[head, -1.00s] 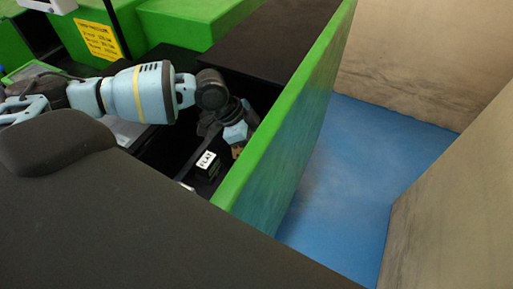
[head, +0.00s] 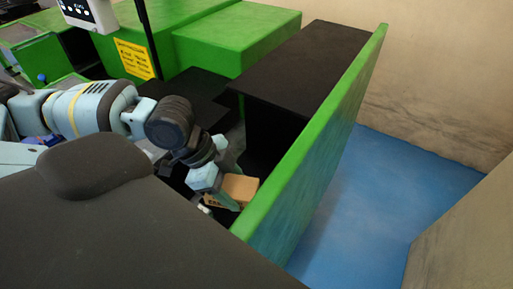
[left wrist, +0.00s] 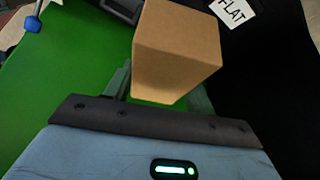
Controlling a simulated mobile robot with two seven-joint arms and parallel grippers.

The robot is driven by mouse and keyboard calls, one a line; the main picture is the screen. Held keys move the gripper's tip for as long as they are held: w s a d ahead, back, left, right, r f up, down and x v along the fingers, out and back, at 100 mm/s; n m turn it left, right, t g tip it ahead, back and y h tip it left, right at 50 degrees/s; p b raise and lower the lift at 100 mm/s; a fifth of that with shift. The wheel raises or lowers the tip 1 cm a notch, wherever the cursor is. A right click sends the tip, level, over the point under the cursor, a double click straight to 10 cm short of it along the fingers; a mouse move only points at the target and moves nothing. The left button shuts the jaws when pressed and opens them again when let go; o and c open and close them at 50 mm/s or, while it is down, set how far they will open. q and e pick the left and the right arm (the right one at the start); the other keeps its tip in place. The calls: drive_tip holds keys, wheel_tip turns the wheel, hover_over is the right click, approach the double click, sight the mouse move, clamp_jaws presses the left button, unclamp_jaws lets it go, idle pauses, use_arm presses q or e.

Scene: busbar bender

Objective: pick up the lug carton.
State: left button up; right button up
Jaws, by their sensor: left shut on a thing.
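The lug carton is a small plain brown box (head: 240,188), seen in the head view beside the inner face of the green side panel. It also fills the upper middle of the left wrist view (left wrist: 178,45). My left gripper (head: 226,196) is shut on the carton, with a finger on either side of it in the left wrist view. The carton's lower part is partly hidden by the gripper. My right gripper is not in view.
The green side panel (head: 310,150) rises close to the right of the carton. A black shelf (head: 300,60) lies behind. A green machine (head: 200,35) with a yellow notice (head: 135,59) stands at the back. A white FLAT label (left wrist: 233,10) shows near the carton.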

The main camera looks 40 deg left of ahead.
sight(216, 201)
use_arm(q)
drive_tip(key=s, duration=0.3)
drive_tip(key=shift+a+r, duration=0.15)
drive_tip(key=shift+a, duration=0.1)
drive_tip(key=shift+s+a+p, duration=0.1)
drive_tip(key=shift+s+p, duration=0.55)
drive_tip(key=shift+s, duration=0.2)
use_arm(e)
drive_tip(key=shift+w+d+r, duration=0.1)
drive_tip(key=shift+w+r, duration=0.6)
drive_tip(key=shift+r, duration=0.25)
